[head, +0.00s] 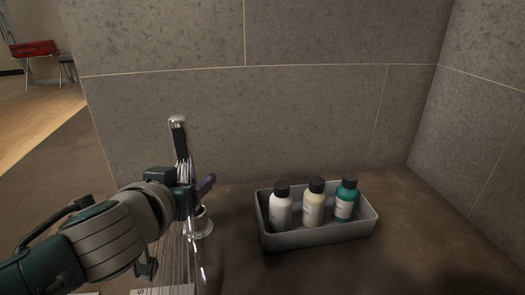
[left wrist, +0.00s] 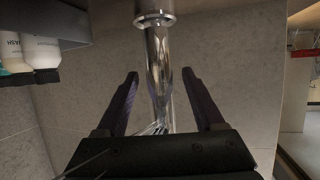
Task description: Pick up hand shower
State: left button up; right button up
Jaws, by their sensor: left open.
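The hand shower (head: 178,128) is a slim upright chrome piece with a dark face, on a round chrome base at the wall side of the counter. Its chrome shaft also shows in the left wrist view (left wrist: 158,50). My left gripper (head: 198,188) is in front of the lower shaft and hides part of it. In the left wrist view its two dark purple fingers (left wrist: 160,75) are open, one on each side of the shaft, with a gap on both sides. I cannot tell how deep the shaft lies between them. My right gripper is not in view.
A grey tray (head: 318,235) with a white, a cream and a teal bottle stands right of the hand shower. Tiled walls (head: 310,110) close off the back and right. Thin pale streaks show below my gripper. The counter (head: 420,225) right of the tray is clear.

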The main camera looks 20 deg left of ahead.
pick_arm(q)
grip_shut()
dwell(0.5)
